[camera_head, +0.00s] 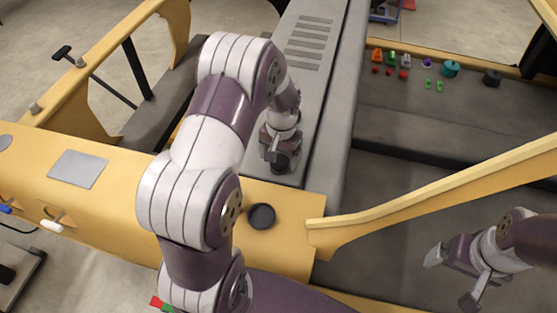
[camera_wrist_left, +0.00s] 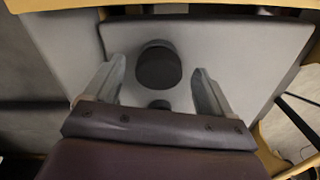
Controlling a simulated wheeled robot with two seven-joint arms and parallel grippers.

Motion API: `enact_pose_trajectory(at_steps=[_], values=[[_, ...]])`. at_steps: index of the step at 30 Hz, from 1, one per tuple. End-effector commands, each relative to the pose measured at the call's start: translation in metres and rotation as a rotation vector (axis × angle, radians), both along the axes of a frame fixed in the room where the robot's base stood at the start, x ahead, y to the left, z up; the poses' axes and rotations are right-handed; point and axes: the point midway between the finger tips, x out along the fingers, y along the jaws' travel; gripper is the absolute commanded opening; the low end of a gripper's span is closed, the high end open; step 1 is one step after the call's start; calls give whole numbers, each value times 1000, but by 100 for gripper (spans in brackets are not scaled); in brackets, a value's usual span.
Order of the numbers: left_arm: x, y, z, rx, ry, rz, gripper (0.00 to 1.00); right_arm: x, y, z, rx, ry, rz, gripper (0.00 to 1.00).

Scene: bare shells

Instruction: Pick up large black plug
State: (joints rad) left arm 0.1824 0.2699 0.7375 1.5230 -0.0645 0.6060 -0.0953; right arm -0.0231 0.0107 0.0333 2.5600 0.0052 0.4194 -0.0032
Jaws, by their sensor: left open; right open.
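A large black round plug (camera_head: 286,163) stands on the grey panel near the middle of the head view, partly hidden by my left gripper (camera_head: 277,150). In the left wrist view the plug (camera_wrist_left: 158,68) lies between and beyond the fingertips of my left gripper (camera_wrist_left: 158,80), which is open and empty. A smaller dark round spot (camera_wrist_left: 160,104) shows nearer the wrist, and I cannot tell what it is. My right gripper (camera_head: 452,280) is open and empty at the lower right, far from the plug.
A black disc (camera_head: 261,216) sits on the yellow panel (camera_head: 110,205) beside my left arm. Several small coloured parts, a teal knob (camera_head: 450,68) and a dark block (camera_head: 492,78) lie on the grey surface at upper right. A yellow rail (camera_head: 440,198) crosses above my right gripper.

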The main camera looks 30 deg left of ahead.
Motion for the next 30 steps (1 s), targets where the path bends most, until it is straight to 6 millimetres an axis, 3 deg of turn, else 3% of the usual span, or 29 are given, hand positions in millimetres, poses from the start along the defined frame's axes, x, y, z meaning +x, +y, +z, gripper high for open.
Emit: enact_pose_trajectory(at_steps=[1, 2, 7, 9, 19, 25, 30], values=[[0, 0, 0, 0, 0, 0, 84, 0, 0, -1, 0, 0, 0, 95], [0, 0, 0, 0, 0, 0, 78, 0, 0, -1, 0, 0, 0, 95], [0, 0, 0, 0, 1, 0, 24, 0, 0, -1, 0, 0, 0, 95], [0, 0, 0, 0, 0, 0, 19, 0, 0, -1, 0, 0, 0, 95], [0, 0, 6, 0, -2, 0, 19, 0, 0, -6, 0, 0, 0, 95], [1, 0, 37, 1, -5, 1, 19, 0, 0, -23, 0, 0, 0, 95], [-7, -40, 60, 0, -4, -5, 19, 0, 0, -37, 0, 0, 0, 95]])
